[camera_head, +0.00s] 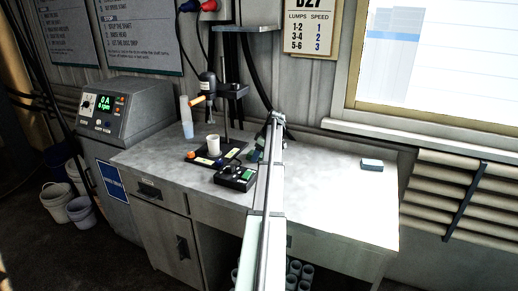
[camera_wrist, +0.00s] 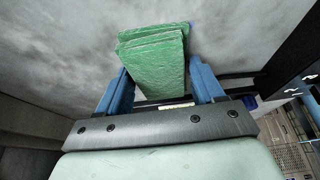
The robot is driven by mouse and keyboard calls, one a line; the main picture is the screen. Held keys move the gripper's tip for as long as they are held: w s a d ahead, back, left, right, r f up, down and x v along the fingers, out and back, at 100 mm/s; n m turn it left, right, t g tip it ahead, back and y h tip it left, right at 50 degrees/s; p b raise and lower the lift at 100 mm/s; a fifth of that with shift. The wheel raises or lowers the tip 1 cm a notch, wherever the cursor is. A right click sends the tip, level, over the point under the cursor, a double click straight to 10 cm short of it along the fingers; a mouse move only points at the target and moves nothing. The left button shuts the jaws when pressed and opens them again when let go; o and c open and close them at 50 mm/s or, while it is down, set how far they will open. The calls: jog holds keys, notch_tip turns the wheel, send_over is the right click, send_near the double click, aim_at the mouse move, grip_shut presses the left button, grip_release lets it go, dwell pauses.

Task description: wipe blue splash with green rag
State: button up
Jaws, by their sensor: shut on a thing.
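My gripper (camera_wrist: 160,68) is shut on a folded green rag (camera_wrist: 153,50), which sits between its two blue fingers in the wrist view. The rag extends past the fingertips over the grey worktop (camera_wrist: 60,40). I cannot tell whether it touches the surface. In the head view my arm crosses the middle of the worktop (camera_head: 340,205), and the gripper is mostly hidden near the black stand. A faint bluish tint shows on the worktop just beyond the rag in the wrist view; I cannot make out a clear blue splash in either view.
A disperser stand (camera_head: 226,105), white cup (camera_head: 213,144), black control box (camera_head: 236,177) and clear bottle (camera_head: 186,118) stand left of my arm. A small blue-grey block (camera_head: 371,165) lies at the back right. The right half of the worktop is otherwise clear.

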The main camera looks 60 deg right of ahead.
jog(key=shift+s, duration=0.55)
jog(key=shift+s+f, duration=0.1)
jog(key=shift+s, duration=1.4)
jog(key=shift+w, duration=0.9)
jog(key=shift+w+r, duration=0.3)
jog(key=shift+w, duration=0.45)
jog(key=shift+w+f, duration=0.15)
jog(key=shift+w, duration=0.3)
jog(key=shift+r, duration=4)
